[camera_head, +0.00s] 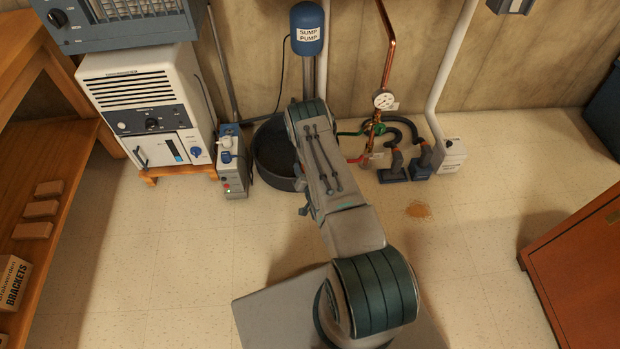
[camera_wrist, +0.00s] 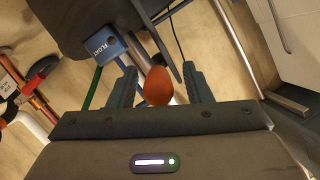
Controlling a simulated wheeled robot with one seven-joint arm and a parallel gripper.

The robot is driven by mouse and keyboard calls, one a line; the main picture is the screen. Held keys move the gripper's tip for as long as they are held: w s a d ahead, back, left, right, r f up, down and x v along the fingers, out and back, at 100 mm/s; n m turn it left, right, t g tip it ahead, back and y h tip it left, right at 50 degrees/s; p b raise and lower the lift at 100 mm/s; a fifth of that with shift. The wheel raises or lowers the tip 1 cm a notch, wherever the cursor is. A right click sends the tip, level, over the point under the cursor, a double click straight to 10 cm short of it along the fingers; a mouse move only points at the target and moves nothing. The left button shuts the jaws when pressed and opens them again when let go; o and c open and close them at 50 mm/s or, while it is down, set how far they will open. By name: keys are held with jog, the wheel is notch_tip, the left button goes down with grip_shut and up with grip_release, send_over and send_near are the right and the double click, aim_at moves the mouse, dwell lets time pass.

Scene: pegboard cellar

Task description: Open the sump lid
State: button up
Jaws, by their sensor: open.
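The sump (camera_head: 272,165) is a dark round basin on the floor against the back wall, below the blue sump pump (camera_head: 307,28). My arm hides its right part. I cannot tell its lid apart from the basin in the head view. In the wrist view, a dark grey surface (camera_wrist: 85,22) fills the top, probably part of the sump. My gripper (camera_wrist: 160,86) is open there. An orange rounded float (camera_wrist: 157,88) shows between its fingers, beside a blue part marked FLOAT (camera_wrist: 107,46). I cannot tell whether the fingers touch it. My gripper is hidden in the head view.
A white dehumidifier-like unit (camera_head: 150,100) and a small grey box (camera_head: 232,165) stand left of the sump. Copper pipes with a gauge (camera_head: 384,100) and a white pipe (camera_head: 447,70) stand right. A wooden cabinet (camera_head: 585,260) is at right. The middle floor is mostly clear.

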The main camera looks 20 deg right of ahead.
jog(key=p+v, duration=0.3)
jog(key=v, duration=1)
jog(key=shift+p, duration=0.35)
jog(key=w+r+n+g+p, duration=0.1)
jog(key=w+r+p, duration=0.4)
jog(key=w+r, duration=0.45)
notch_tip(320, 180, up, 32)
jog(key=w+a+n+g+p, duration=0.25)
jog(key=g+p, duration=0.25)
jog(key=p, duration=0.4)
jog(key=s+a+r+n+g+p, duration=0.15)
jog(key=s+r+p, duration=0.35)
jog(key=r, duration=0.5)
jog(key=s+a+r+g+p, duration=0.1)
jog(key=s+a+r+p, duration=0.1)
jog(key=s+r, duration=0.6)
jog(key=s+a+r+n+g+p, duration=0.1)
jog(key=s+r+p, duration=0.2)
jog(key=s+r, duration=0.5)
jog(key=s+a+r+g+y+p, duration=0.1)
jog(key=s+a+r+g+p, duration=0.1)
jog(key=s+r, duration=0.6)
jog(key=shift+n+p, duration=0.4)
jog(key=shift+p, duration=0.15)
